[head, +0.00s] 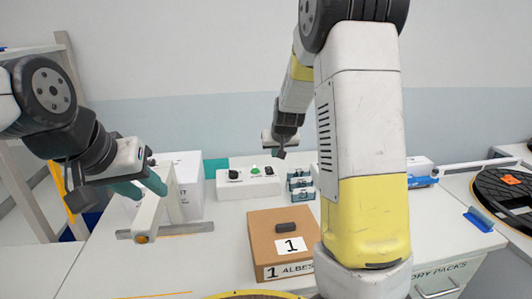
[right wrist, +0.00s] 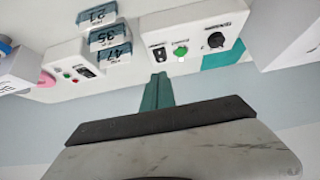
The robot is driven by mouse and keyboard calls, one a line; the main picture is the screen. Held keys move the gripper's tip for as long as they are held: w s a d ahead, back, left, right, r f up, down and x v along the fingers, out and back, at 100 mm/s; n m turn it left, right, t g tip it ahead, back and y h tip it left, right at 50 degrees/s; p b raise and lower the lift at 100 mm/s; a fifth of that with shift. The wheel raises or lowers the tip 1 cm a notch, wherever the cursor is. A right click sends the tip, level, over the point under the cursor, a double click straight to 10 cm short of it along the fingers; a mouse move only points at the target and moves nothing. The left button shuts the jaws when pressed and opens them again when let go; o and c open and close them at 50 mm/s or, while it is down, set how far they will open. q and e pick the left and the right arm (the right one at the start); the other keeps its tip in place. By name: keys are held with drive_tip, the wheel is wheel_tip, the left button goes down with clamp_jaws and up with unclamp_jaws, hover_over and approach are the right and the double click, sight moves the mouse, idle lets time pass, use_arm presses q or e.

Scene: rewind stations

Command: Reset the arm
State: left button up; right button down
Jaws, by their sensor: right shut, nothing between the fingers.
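A white arm-like lever (head: 150,208) stands tilted at the left of the white table, with an orange pivot at its foot and a grey bar (head: 170,230) along the table. My left gripper (head: 139,186) is beside the lever's upper part. Its two teal fingers look spread apart; whether they touch the lever I cannot tell. My right gripper (head: 279,153) is raised near the back wall, above the control box, well apart from the lever. In the right wrist view its teal fingers (right wrist: 157,92) are together and empty.
A control box (head: 248,183) with a green button stands at the back, beside small numbered blocks (head: 300,180). A black disc (head: 505,190) lies at the right. My right arm hides the table's middle right.

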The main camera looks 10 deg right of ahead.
drive_tip(key=s+a+r+y, duration=0.1)
drive_tip(key=s+r, duration=0.5)
drive_tip(key=s, duration=0.3)
drive_tip(key=s+a+r+y, duration=0.1)
drive_tip(key=s+r+y, duration=0.1)
drive_tip(key=s+r, duration=0.5)
drive_tip(key=s+g, duration=0.1)
drive_tip(key=s, duration=1.7)
drive_tip(key=shift+a+n+h, duration=0.3)
drive_tip(key=shift+a+h, duration=0.1)
drive_tip(key=shift+a, duration=0.05)
